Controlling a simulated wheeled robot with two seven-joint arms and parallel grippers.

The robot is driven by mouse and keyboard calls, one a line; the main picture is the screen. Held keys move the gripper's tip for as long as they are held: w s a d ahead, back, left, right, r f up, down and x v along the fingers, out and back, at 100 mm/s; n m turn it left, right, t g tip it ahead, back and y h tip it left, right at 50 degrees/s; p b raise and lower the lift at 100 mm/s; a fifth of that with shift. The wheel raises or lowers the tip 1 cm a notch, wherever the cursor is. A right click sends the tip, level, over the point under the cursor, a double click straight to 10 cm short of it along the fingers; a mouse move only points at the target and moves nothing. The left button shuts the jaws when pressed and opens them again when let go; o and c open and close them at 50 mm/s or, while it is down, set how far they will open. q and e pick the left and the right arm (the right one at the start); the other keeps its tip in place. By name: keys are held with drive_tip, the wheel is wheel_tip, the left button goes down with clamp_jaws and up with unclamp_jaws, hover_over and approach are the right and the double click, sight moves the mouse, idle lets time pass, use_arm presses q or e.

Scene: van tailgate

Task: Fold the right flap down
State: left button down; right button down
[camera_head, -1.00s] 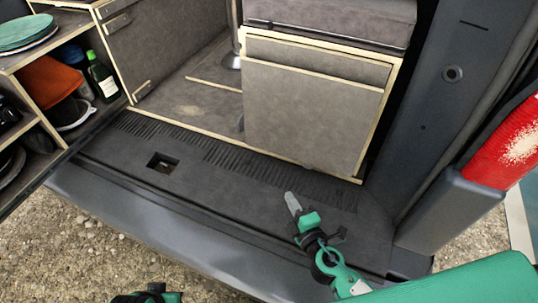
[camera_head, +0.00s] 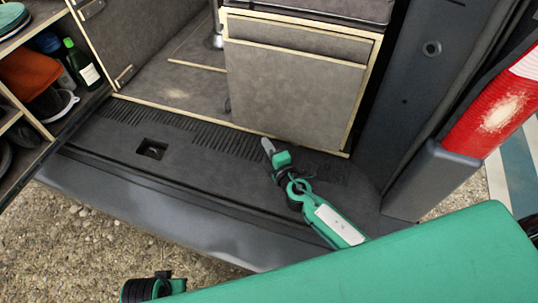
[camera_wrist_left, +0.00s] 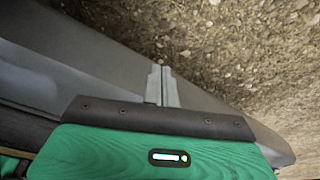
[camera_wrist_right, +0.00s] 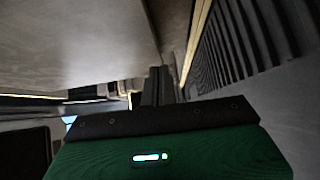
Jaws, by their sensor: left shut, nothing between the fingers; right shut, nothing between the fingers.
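The cabinet on the right in the van has a grey front panel (camera_head: 290,85) with pale wood edges; it looks like the flap and stands upright. My right gripper (camera_head: 267,146) is shut and empty, low over the dark sill in front of the panel's lower edge. Its closed fingers show in the right wrist view (camera_wrist_right: 158,86), beside a large grey surface that is probably the panel. I cannot tell whether they touch it. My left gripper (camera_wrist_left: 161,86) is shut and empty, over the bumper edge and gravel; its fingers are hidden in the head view.
The ribbed sill (camera_head: 110,150) with a square recess runs below the cabinet. An open shelf holds a green bottle (camera_head: 82,65) and an orange item (camera_head: 28,72) at left. The van pillar (camera_head: 430,90) and red tail light (camera_head: 500,110) bound the right side.

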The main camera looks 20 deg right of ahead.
drive_tip(key=shift+w+d, duration=0.4)
drive_tip(key=shift+w, duration=0.2)
use_arm(q)
drive_tip(key=shift+f, duration=0.15)
use_arm(e)
drive_tip(key=shift+w, duration=0.1)
use_arm(q)
drive_tip(key=shift+f, duration=0.15)
use_arm(e)
drive_tip(key=shift+w+d+f, duration=0.1)
drive_tip(key=shift+d, duration=0.05)
